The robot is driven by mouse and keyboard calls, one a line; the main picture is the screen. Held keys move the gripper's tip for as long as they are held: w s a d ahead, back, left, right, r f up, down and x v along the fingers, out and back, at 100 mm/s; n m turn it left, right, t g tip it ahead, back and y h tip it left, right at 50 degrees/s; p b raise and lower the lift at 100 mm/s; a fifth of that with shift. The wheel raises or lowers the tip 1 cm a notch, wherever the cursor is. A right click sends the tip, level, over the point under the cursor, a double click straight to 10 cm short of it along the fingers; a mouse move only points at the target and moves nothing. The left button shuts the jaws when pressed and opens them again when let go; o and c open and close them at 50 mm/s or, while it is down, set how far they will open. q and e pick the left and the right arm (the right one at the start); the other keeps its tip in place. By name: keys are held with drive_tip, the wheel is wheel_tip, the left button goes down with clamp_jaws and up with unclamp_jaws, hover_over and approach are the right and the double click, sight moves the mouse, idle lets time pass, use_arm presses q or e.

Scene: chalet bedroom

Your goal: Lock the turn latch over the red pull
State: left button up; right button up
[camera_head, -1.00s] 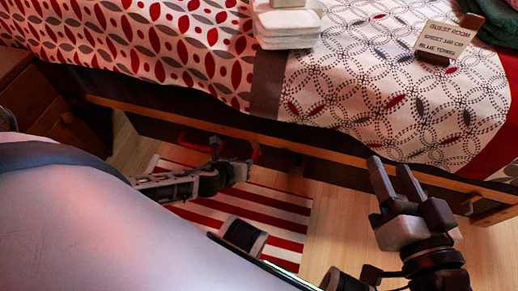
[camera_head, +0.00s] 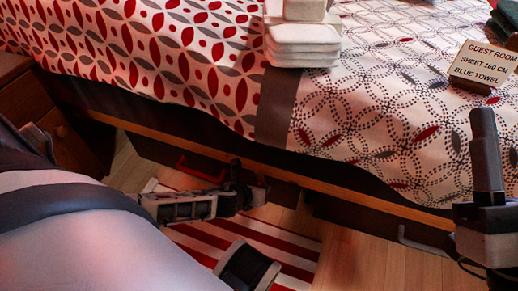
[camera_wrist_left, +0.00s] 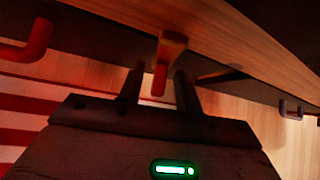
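The red pull (camera_head: 200,172) is on the dark drawer front under the bed; it also shows at the left of the left wrist view (camera_wrist_left: 30,45). The turn latch (camera_wrist_left: 172,50), a wooden block with a red end, sits on the wooden rail in the left wrist view, right of the pull. My left gripper (camera_wrist_left: 159,82) is open, its two fingers apart, with the latch's red end in the gap between them as seen. I cannot tell whether they touch. In the head view my left gripper (camera_head: 258,190) hides the latch. My right gripper (camera_head: 487,145) is upright at the right edge, partly cut off.
A grey pull (camera_head: 418,243) is on the drawer front at the right. The bed (camera_head: 190,75) carries folded white linen (camera_head: 303,42) and a sign (camera_head: 483,64). A wooden nightstand (camera_head: 40,112) stands left. A striped rug (camera_head: 290,245) lies on the floor.

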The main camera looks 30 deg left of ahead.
use_arm(q)
clamp_jaws()
drive_tip(key=shift+r, duration=0.1)
drive_tip(key=y+p, duration=0.1)
drive_tip(key=m+y+p, duration=0.1)
drive_tip(key=p, duration=0.1)
drive_tip(key=shift+s+a+g+p, duration=0.1)
drive_tip(key=shift+a+g+p, duration=0.2)
drive_tip(key=shift+a+g, duration=0.1)
use_arm(e)
wheel_tip(320, 180, down, 6)
drive_tip(key=m+g+h, duration=0.2)
drive_tip(key=m+h, duration=0.3)
drive_tip(key=m, duration=0.1)
drive_tip(key=shift+w+f+m, duration=0.15)
drive_tip(key=shift+w+m, duration=0.15)
use_arm(q)
unclamp_jaws()
drive_tip(key=shift+f, duration=0.2)
